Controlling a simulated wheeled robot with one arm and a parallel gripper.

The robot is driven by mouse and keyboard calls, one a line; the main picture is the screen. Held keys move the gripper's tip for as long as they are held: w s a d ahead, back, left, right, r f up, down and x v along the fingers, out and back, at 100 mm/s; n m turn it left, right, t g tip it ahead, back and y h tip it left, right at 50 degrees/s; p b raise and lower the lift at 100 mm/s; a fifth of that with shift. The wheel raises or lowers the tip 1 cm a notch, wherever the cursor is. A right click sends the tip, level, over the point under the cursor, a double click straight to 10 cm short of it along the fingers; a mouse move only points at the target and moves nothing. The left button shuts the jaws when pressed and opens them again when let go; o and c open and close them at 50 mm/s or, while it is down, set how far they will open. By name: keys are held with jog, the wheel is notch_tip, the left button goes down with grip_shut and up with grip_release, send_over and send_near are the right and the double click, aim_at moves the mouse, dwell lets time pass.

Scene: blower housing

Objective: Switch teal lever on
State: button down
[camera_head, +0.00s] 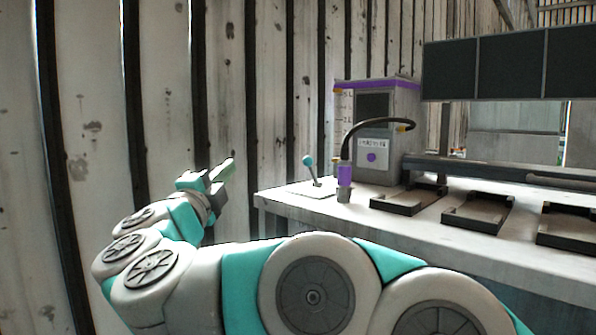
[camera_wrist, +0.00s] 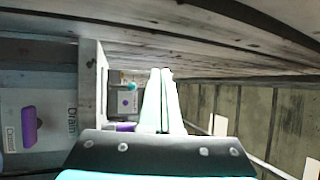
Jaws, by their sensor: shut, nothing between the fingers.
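The teal lever (camera_head: 308,161) has a round teal knob on a thin grey stick. It rises from a light plate (camera_head: 304,189) at the left end of the bench top and tilts a little to the left. My gripper (camera_head: 229,166) is left of the lever, beyond the bench's left edge and clearly apart from it. In the wrist view the two pale fingers (camera_wrist: 161,73) lie together, empty. The teal knob also shows there (camera_wrist: 131,86), just left of the fingers.
On the bench (camera_head: 348,214), a purple cylinder (camera_head: 345,176) with a black hose stands right of the lever, before a grey purple-topped box (camera_head: 402,104). Dark trays (camera_head: 478,211) lie further right. A plank wall (camera_head: 270,100) rises behind. Space around my gripper looks free.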

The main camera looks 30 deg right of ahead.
aim_at(304, 162)
jog(key=s+d+f+m+g+h, duration=0.3)
jog(key=d+m+g+h, duration=0.1)
jog(key=d+m+g, duration=0.1)
jog(key=shift+f+g, duration=0.35)
jog(key=shift+g, duration=0.15)
jog(key=shift+d, duration=0.1)
jog(key=x, duration=1.3)
jog(key=shift+w+d, duration=0.2)
jog(key=shift+d, duration=0.2)
jog(key=shift+w+r+p, duration=0.1)
jog(key=shift+r+p, duration=0.1)
jog(key=shift+p, duration=0.25)
